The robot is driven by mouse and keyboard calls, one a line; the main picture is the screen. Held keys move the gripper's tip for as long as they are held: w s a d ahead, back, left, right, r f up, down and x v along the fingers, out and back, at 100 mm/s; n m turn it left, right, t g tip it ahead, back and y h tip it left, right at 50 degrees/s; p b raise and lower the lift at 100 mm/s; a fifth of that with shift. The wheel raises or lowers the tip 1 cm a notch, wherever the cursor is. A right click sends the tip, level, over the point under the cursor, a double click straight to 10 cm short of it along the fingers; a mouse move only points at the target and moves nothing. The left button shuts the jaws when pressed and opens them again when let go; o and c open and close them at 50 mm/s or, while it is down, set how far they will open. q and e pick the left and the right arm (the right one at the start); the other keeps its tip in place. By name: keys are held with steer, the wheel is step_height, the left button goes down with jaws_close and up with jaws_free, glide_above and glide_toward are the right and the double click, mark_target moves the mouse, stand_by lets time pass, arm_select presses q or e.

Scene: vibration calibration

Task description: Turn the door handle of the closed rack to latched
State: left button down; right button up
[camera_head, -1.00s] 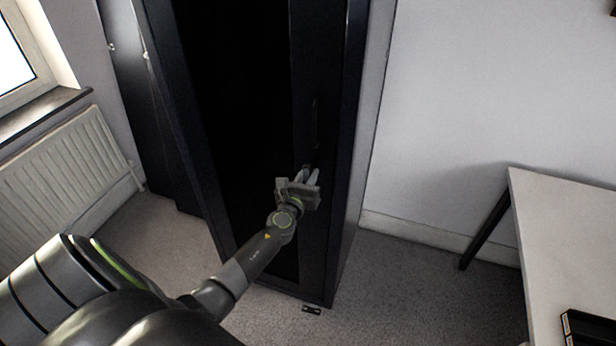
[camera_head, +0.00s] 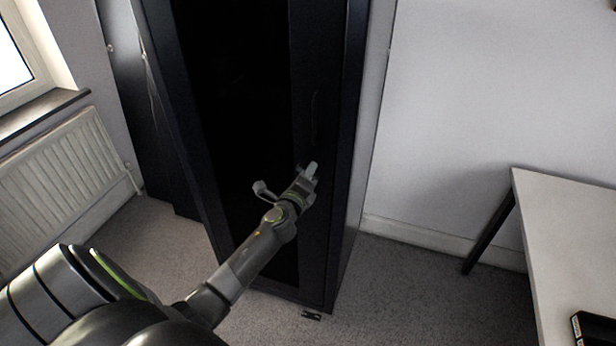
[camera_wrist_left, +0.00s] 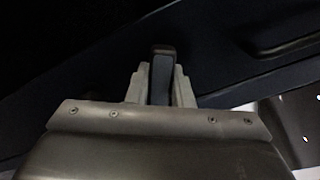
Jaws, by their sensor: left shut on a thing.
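The tall black rack (camera_head: 345,180) stands in front of me with its dark door (camera_head: 307,60) closed. My left gripper (camera_head: 311,170) is at the right side of the door, below a narrow upright slot-like fitting. In the left wrist view, my left gripper (camera_wrist_left: 160,88) is shut on the door handle (camera_wrist_left: 162,66), a short dark bar with its rounded end showing between the two grey fingers. In the head view the handle is hidden by the gripper, so its exact angle to the door is hard to tell. My right gripper is out of view.
The slot-like fitting (camera_head: 316,118) sits on the door above the gripper. A white table (camera_head: 565,230) stands at the right with a black item (camera_head: 592,328) on it. A radiator (camera_head: 65,165) is at the left. Carpet is free between rack and table.

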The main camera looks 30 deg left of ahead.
arm_select(q)
steer(key=n+b, duration=0.2)
steer(key=n, duration=0.4)
steer(key=shift+b, duration=0.3)
stand_by(0.4)
steer(key=c, duration=1.3)
jaws_free()
steer(key=b+v, duration=0.1)
steer(key=v, duration=1.6)
steer(key=shift+s+a+b, duration=0.1)
steer(key=shift+s+b, duration=0.15)
steer(key=shift+b, duration=0.1)
steer(key=shift+f, duration=0.15)
